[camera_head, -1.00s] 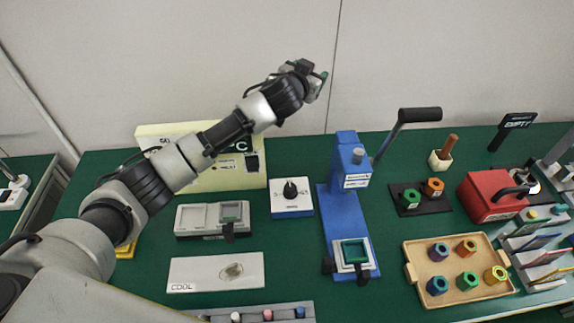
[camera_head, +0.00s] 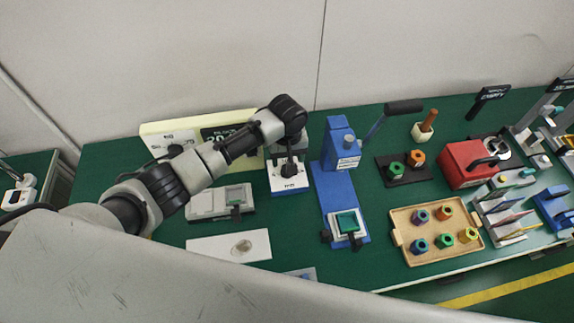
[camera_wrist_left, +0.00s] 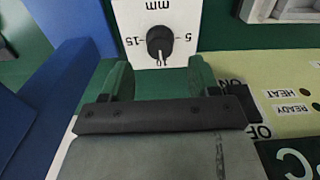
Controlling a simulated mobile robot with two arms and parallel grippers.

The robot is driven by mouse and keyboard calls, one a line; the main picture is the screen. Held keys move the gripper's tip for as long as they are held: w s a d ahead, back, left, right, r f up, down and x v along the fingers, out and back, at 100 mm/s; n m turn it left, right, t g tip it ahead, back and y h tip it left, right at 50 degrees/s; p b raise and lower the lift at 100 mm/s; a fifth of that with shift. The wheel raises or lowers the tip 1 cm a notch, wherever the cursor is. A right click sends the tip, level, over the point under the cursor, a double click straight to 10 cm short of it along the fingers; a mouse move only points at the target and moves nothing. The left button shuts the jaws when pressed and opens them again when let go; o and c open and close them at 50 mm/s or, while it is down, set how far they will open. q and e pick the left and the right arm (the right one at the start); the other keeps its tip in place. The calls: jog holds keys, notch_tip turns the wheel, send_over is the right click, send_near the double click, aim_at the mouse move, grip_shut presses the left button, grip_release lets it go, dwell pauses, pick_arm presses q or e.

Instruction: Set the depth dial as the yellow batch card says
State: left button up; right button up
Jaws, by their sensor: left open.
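The depth dial is a white box with a black knob (camera_wrist_left: 160,42). In the left wrist view its face shows upside-down marks 5, 15 and mm, and the knob's pale pointer line faces my gripper, between the 5 and 15 sides. In the head view the dial box (camera_head: 289,187) stands left of the blue press, its knob partly covered by my arm's end. My left gripper (camera_wrist_left: 160,82) is open, its two green-padded fingers spread just short of the knob, apart from it. No readable yellow batch card shows. My right gripper is out of view.
A pale yellow control panel (camera_head: 158,138) with HEAT and READY labels stands behind my arm. A blue press (camera_head: 342,185) with a lever is right of the dial. A wooden tray (camera_head: 403,241) of coloured nuts and a red box (camera_head: 465,165) lie farther right.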

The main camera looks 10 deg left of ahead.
pick_arm(q)
notch_tip(320, 180, down, 6)
jog(key=shift+r, duration=0.1)
jog(key=c, duration=0.9)
jog(key=shift+c, duration=0.2)
